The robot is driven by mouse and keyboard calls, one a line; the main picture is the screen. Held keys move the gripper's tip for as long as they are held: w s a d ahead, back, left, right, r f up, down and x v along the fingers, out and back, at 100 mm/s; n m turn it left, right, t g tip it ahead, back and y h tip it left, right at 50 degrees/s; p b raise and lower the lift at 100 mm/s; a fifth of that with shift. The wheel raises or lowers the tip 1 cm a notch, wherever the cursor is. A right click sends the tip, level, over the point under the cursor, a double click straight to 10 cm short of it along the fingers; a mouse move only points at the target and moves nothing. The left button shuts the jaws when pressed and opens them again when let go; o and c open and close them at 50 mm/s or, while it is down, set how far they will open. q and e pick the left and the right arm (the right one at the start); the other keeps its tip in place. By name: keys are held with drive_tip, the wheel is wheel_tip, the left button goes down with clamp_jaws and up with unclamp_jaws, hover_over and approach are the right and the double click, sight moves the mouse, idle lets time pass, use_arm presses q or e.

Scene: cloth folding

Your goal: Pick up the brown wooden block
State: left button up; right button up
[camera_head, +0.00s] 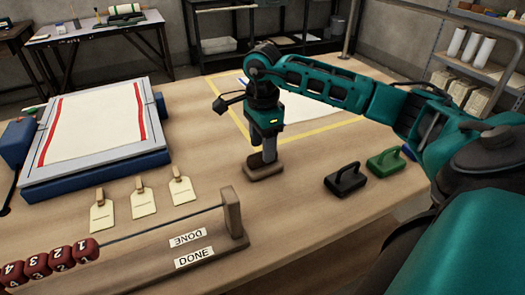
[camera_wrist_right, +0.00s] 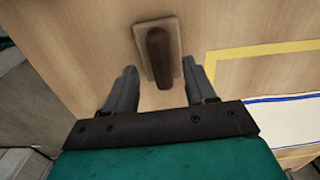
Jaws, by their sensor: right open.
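The brown wooden block (camera_head: 266,174) is a flat base with an upright brown handle. It sits on the wooden table, directly below my right gripper (camera_head: 262,156) in the head view. In the right wrist view the block (camera_wrist_right: 157,52) lies ahead of the fingertips, its handle roughly lined up with the gap between them. My right gripper (camera_wrist_right: 160,78) is open, with one finger on each side of that gap. In the head view the fingers partly hide the handle. My left gripper does not show.
A black handled block (camera_head: 346,180) and a green one (camera_head: 386,162) stand to the right. A yellow-taped area (camera_head: 312,146) with white cloth lies behind. A blue-edged press frame (camera_head: 96,178), several tags (camera_head: 143,203) and a rod with red numbered beads (camera_head: 62,259) occupy the left and front.

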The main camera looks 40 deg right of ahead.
sight(255, 168)
wheel_tip(255, 168, down, 3)
drive_tip(key=shift+f, duration=0.15)
clamp_jaws()
idle(0.4)
